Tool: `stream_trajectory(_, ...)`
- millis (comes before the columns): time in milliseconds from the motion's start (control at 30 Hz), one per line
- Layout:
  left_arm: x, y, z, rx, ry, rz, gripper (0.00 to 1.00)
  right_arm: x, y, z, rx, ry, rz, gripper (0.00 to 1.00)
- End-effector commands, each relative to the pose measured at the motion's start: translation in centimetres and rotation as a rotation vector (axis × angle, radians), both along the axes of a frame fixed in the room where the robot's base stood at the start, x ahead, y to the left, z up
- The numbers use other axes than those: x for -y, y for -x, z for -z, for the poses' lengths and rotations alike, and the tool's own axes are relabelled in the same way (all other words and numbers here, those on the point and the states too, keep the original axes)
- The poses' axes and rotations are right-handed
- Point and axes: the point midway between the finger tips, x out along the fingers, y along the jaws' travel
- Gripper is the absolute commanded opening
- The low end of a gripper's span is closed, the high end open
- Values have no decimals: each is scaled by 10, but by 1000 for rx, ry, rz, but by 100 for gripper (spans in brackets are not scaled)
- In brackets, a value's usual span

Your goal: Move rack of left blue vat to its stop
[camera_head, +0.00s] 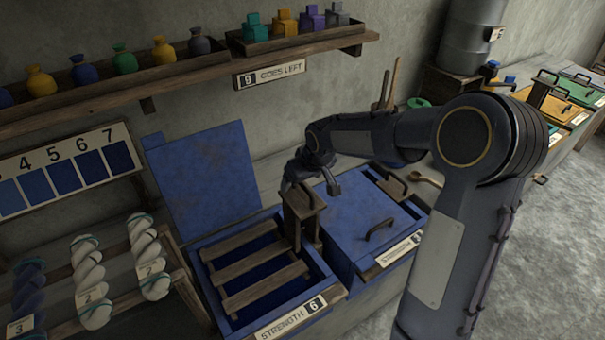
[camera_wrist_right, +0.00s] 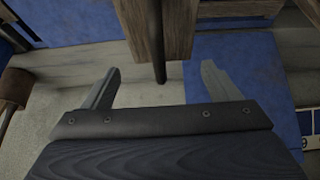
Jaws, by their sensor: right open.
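The left blue vat (camera_head: 216,323) stands open, with its blue lid (camera_head: 205,180) tilted up behind it. Its wooden rack (camera_head: 262,270) of slats lies in the vat opening, and a wooden upright (camera_head: 296,232) rises at its right side. My right gripper (camera_head: 312,186) is at the top of this upright, fingers apart. In the right wrist view, the open fingers of the gripper (camera_wrist_right: 158,88) have a dark rod (camera_wrist_right: 157,50) and wooden parts (camera_wrist_right: 180,25) between and beyond them. I cannot tell whether they touch. My left gripper is not in view.
A closed blue vat (camera_head: 365,225) with a handle on its lid adjoins on the right. A label reading STRENGTH 6 (camera_head: 290,318) is on the open vat's front. Twisted yarn skeins (camera_head: 148,255) hang at the left. A shelf of bottles (camera_head: 125,78) runs above.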

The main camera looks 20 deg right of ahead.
Motion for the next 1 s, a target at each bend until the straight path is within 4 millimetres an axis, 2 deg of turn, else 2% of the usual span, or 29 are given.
stream_trajectory(33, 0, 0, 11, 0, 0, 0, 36, 0, 0, 13, -1, 0, 0, 82)
stream_trajectory(133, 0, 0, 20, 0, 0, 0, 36, 0, 0, 27, -2, 0, 1, 82)
stream_trajectory(200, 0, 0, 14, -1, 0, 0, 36, 0, 0, 20, 0, 0, 0, 82)
stream_trajectory(767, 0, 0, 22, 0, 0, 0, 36, 0, 0, 27, 0, 0, 0, 82)
stream_trajectory(1000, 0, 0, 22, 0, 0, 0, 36, 0, 0, 27, 0, 0, 0, 50)
